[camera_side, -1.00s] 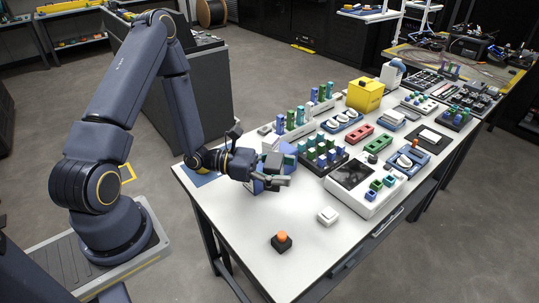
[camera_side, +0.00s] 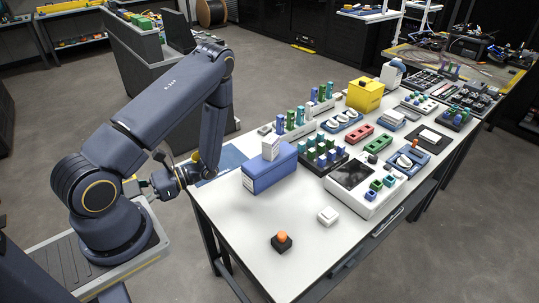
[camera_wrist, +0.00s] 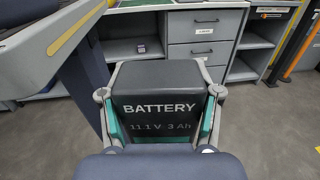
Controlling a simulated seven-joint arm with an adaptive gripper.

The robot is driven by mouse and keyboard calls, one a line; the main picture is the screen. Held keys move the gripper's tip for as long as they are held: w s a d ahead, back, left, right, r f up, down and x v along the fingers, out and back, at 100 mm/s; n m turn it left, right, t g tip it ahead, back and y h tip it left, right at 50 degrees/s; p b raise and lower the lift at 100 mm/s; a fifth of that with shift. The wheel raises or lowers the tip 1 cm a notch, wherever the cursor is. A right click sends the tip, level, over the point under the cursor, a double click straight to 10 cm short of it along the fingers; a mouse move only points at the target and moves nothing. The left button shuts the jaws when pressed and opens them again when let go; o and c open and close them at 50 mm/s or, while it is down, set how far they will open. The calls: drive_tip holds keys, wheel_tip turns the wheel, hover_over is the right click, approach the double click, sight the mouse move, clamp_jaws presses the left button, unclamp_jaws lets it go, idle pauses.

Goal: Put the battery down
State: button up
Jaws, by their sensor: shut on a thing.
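The battery (camera_wrist: 158,118) is a dark block with white lettering "BATTERY 11.1 V 3 Ah". In the wrist view it sits between the two fingers of my gripper (camera_wrist: 160,94), which is shut on it, one finger against each side. In the side view my gripper (camera_side: 148,186) is off the left end of the white table, turned away from it and held above the floor near my base. The battery is too small and dark there to make out clearly. Nothing is seen touching the battery besides the fingers.
A blue box (camera_side: 268,172) with a white block on top stands at the table's left part, beside a blue mat (camera_side: 224,160). Racks, a splicer with a dark screen (camera_side: 352,173) and a red-orange button (camera_side: 282,238) stand further right. Grey drawers (camera_wrist: 205,52) lie ahead.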

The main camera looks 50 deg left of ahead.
drive_tip(key=w+a+r+m+t+y, duration=0.2)
drive_tip(key=a+r+m+t+y, duration=0.15)
drive_tip(key=a+y, duration=0.2)
drive_tip(key=w+a+r+m+t+y, duration=0.2)
drive_tip(key=w+a+m+y, duration=0.15)
drive_tip(key=a+y, duration=0.2)
drive_tip(key=w+a+r+m+t+y, duration=0.2)
drive_tip(key=w+a+r+m+t, duration=0.1)
drive_tip(key=w+m+t, duration=0.4)
drive_tip(key=w+a+r+m+t+y, duration=0.25)
drive_tip(key=w+a+m+t, duration=0.2)
drive_tip(key=w+t, duration=0.35)
drive_tip(key=w+d+f+m+t+h, duration=0.8)
drive_tip(key=w+d+m+t+h, duration=0.3)
drive_tip(key=w+t, duration=0.25)
drive_tip(key=shift+m, duration=0.35)
drive_tip(key=w+a+f, duration=0.2)
drive_tip(key=w+f, duration=0.1)
drive_tip(key=w, duration=0.1)
drive_tip(key=w+a+f, duration=0.2)
drive_tip(key=w+f, duration=0.1)
drive_tip(key=w+a+f, duration=0.2)
drive_tip(key=w+f, duration=0.1)
drive_tip(key=w, duration=0.1)
drive_tip(key=shift+w+a+f, duration=0.25)
drive_tip(key=shift+w+a, duration=0.05)
drive_tip(key=shift+a, duration=0.1)
drive_tip(key=shift+w+f, duration=0.15)
drive_tip(key=shift+f, duration=1.55)
